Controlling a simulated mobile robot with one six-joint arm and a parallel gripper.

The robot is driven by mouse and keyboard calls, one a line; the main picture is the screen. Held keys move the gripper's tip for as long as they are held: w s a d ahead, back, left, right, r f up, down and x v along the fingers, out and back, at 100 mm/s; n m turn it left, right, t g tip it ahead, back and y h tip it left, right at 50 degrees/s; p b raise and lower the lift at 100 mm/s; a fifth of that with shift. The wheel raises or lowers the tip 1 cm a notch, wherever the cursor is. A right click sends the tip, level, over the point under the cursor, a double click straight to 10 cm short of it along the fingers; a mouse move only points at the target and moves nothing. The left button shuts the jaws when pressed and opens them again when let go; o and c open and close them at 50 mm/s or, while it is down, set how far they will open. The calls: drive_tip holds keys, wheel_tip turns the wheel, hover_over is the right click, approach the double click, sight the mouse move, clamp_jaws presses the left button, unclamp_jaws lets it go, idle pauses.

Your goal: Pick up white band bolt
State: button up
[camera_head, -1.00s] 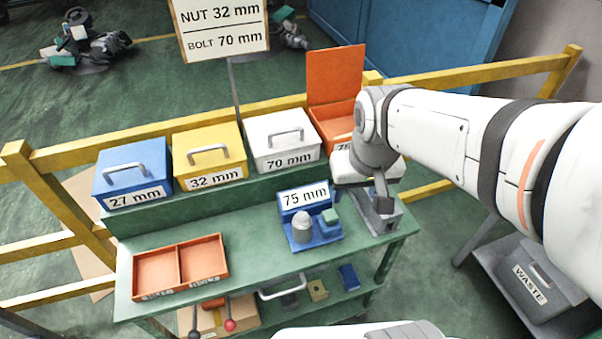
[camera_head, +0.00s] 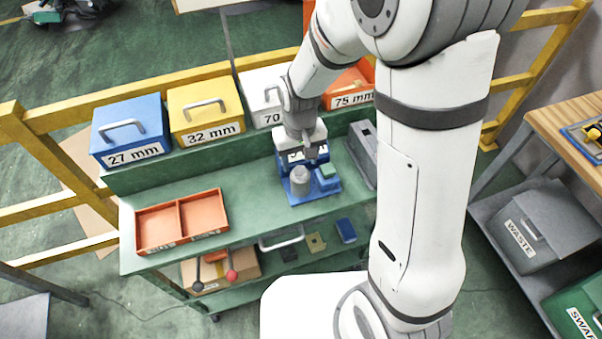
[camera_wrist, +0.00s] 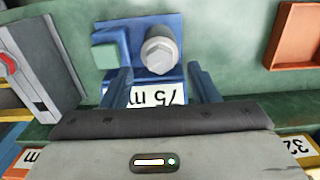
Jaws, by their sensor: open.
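A grey bolt with a hexagonal head (camera_wrist: 158,54) stands upright on a blue fixture (camera_wrist: 136,28) labelled 75 mm; it also shows in the head view (camera_head: 300,181). I cannot make out a white band on it. A small green block (camera_wrist: 104,52) sits beside it on the fixture. My gripper (camera_wrist: 162,80) is open and empty, with its fingers over the 75 mm label at the near side of the bolt in the wrist view. In the head view my gripper (camera_head: 308,150) is above the back of the fixture and hides part of its label.
A two-part orange tray (camera_head: 181,220) lies at the left of the green bench. Blue (camera_head: 130,132), yellow (camera_head: 206,110) and white (camera_head: 262,92) lidded boxes line the back, with an orange 75 mm bin (camera_head: 350,85). A grey device (camera_head: 362,150) stands right of the fixture.

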sight(300, 169)
drive_tip(key=shift+f+p, duration=0.3)
drive_tip(key=shift+f, duration=1.55)
drive_tip(key=shift+c, duration=0.2)
drive_tip(key=c, duration=1)
clamp_jaws()
drive_tip(key=shift+r, duration=0.1)
